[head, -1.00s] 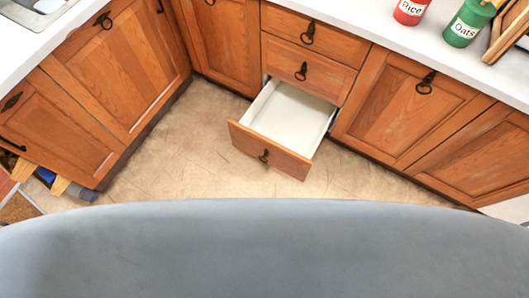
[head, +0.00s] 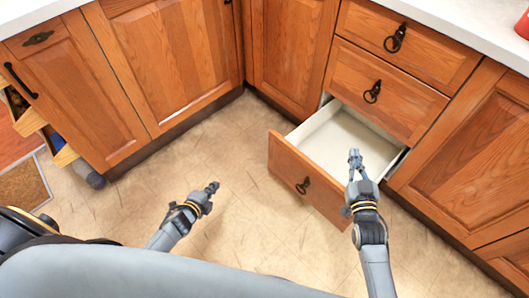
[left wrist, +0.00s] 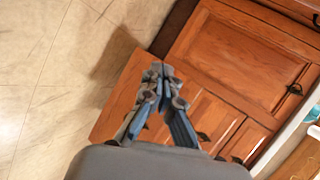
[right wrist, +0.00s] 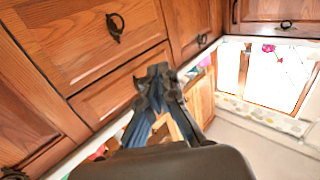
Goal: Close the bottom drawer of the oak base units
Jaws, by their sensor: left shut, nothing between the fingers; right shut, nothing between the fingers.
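The bottom drawer (head: 287,168) of the oak base units stands pulled out in the head view, its white inside (head: 335,135) empty where it shows. A dark ring handle (head: 303,186) hangs on its front. My right gripper (head: 355,153) is shut and empty, and in the head view it covers part of the drawer's right side; its height above the drawer is unclear. My left gripper (head: 213,186) is shut and empty over the floor, left of the drawer front and apart from it. The closed fingers also show in the left wrist view (left wrist: 162,70) and the right wrist view (right wrist: 155,72).
Two closed drawers (head: 410,45) (head: 385,92) sit above the open one. Closed cupboard doors (head: 170,60) line the corner. At far left, an open unit (head: 58,148) juts out near a brown mat (head: 24,188). The tiled floor (head: 200,145) before the drawer is clear.

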